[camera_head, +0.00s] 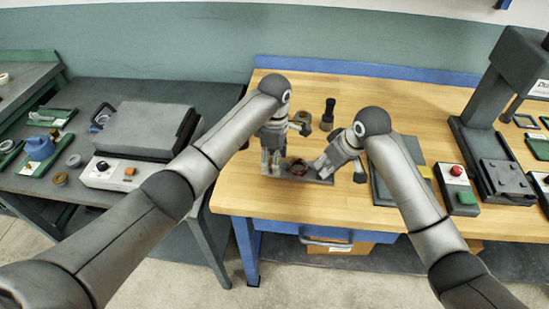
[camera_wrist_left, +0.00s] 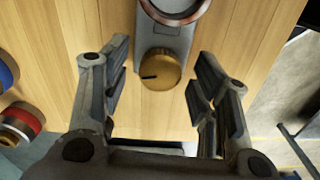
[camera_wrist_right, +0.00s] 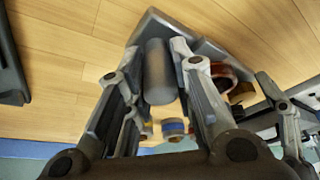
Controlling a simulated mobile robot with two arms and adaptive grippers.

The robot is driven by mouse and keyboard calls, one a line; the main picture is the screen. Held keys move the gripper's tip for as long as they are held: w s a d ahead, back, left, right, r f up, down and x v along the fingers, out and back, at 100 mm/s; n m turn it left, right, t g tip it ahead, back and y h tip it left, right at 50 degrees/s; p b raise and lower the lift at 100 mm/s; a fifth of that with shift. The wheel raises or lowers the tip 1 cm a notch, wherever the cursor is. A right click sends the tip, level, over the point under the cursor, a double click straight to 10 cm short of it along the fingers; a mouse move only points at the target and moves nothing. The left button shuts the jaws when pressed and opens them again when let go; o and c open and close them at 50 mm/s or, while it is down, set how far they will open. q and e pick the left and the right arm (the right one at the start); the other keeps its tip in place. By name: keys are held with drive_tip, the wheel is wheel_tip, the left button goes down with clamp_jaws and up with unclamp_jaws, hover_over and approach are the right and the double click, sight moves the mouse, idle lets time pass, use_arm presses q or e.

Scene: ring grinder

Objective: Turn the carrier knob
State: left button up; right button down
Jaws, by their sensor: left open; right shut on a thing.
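A grey fixture (camera_head: 297,178) lies on the wooden table near its front edge and carries a reddish-brown ring (camera_head: 299,167). At one end is a round brass knob (camera_wrist_left: 160,75) with a black mark pointing left in the left wrist view. My left gripper (camera_head: 271,168) is open, with its fingers on either side of the knob and visible gaps. The knob also shows behind a finger in the right wrist view (camera_wrist_right: 243,93). My right gripper (camera_head: 320,168) is shut on a grey cylinder (camera_wrist_right: 158,72) at the fixture's other end. In the head view the grippers largely hide the knob and cylinder.
A dark upright cylinder (camera_head: 328,113) and a small brass-coloured part (camera_head: 303,119) stand behind the fixture. A control box with a red button (camera_head: 457,171) and a tall press (camera_head: 508,85) stand at the right. A second bench (camera_head: 100,90) is at the left.

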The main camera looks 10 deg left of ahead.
use_arm(q)
wheel_tip(320, 180, up, 12)
idle(0.6)
drive_tip(key=shift+a, duration=0.1)
drive_tip(key=s+a+f+n+h, duration=0.1)
drive_tip(key=a+n+h, duration=0.3)
drive_tip(key=a+h, duration=0.1)
drive_tip(key=shift+t+y, duration=0.3)
drive_tip(key=shift+t, duration=0.1)
drive_tip(key=x, duration=1.1)
drive_tip(key=shift+f, duration=0.35)
drive_tip(key=shift+c, duration=0.5)
drive_tip(key=c, duration=0.9)
drive_tip(key=shift+w+m, duration=0.1)
drive_tip(key=shift+m, duration=0.2)
drive_tip(key=shift+c, duration=0.2)
